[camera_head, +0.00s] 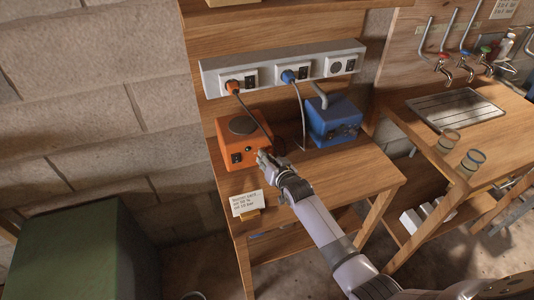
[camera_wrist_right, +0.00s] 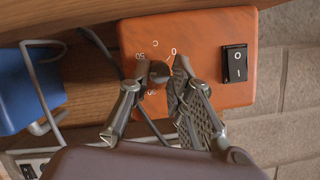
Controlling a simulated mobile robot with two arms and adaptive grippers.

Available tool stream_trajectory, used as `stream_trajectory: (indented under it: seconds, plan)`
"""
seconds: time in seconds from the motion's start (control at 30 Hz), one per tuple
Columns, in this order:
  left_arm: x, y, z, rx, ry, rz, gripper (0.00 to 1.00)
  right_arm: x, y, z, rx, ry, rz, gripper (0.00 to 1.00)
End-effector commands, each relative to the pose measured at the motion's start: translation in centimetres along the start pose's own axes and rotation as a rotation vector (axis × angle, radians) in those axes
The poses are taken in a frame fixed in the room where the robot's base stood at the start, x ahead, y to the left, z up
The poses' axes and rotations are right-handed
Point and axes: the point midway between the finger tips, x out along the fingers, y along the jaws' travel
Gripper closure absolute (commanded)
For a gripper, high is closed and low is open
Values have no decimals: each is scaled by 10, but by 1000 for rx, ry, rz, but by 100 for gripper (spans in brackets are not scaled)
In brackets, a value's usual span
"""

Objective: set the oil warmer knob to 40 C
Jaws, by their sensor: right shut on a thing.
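The oil warmer is an orange box (camera_head: 235,153) with a dark round plate (camera_head: 243,125) on top, at the left of the wooden bench. In the right wrist view its orange face (camera_wrist_right: 205,40) appears upside down, with a small dark knob (camera_wrist_right: 160,73) and white scale marks, among them 0, 50 and C. My right gripper (camera_head: 263,157) is at the warmer's front. In the wrist view its fingers (camera_wrist_right: 162,75) are closed around the knob, one on each side. The knob's pointer and exact setting are hard to make out. My left gripper is out of view.
A black rocker switch (camera_wrist_right: 236,63) sits on the warmer's face. A blue device (camera_head: 333,122) stands to the right on the bench, below a socket strip (camera_head: 285,70) with cables. A note card (camera_head: 246,203) stands at the front edge. The bench's right part (camera_head: 365,178) is clear.

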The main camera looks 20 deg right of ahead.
Motion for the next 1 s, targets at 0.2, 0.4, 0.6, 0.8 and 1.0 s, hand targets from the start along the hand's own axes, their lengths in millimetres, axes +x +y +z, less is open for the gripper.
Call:
stream_trajectory:
  seconds: [0.2, 0.4, 0.6, 0.8, 1.0]
  plan:
    - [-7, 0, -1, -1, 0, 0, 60, 0, -2, 0, -143, 6, 50, 100]
    - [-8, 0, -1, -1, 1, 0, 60, 0, -2, 1, -235, 11, 81, 100]
    - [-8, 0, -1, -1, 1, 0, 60, 0, -2, 1, -280, 13, 97, 100]
    - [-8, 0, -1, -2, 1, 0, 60, 0, -2, 1, -294, 14, 101, 100]
    - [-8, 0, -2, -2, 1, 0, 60, 0, -2, 1, -293, 14, 101, 100]
